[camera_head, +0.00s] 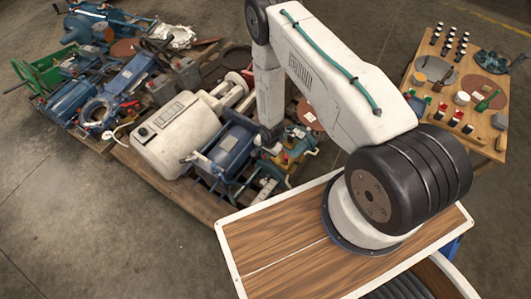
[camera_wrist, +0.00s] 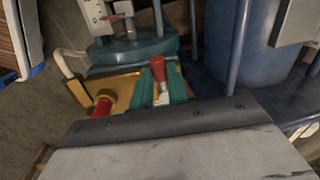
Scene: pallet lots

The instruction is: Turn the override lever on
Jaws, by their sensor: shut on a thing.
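A red-handled lever (camera_wrist: 158,70) with a pale shaft stands on a teal body in the middle of the wrist view. A red knob (camera_wrist: 102,105) sits on a brass-coloured plate (camera_wrist: 120,87) to its left. I cannot tell for sure which of these is the override lever. My gripper (camera_wrist: 168,122) fills the lower wrist view as a dark edge and grey housing, just below the lever and knob. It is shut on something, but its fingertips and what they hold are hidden. In the head view, my arm reaches down among the machines on the pallet.
A blue motor-like machine (camera_head: 232,146) and a cream box-shaped unit (camera_head: 172,134) crowd the pallet in the head view. More machines (camera_head: 75,98) lie at the left. A wooden table (camera_head: 493,133) with small parts stands at the right. The concrete floor (camera_head: 60,220) at lower left is clear.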

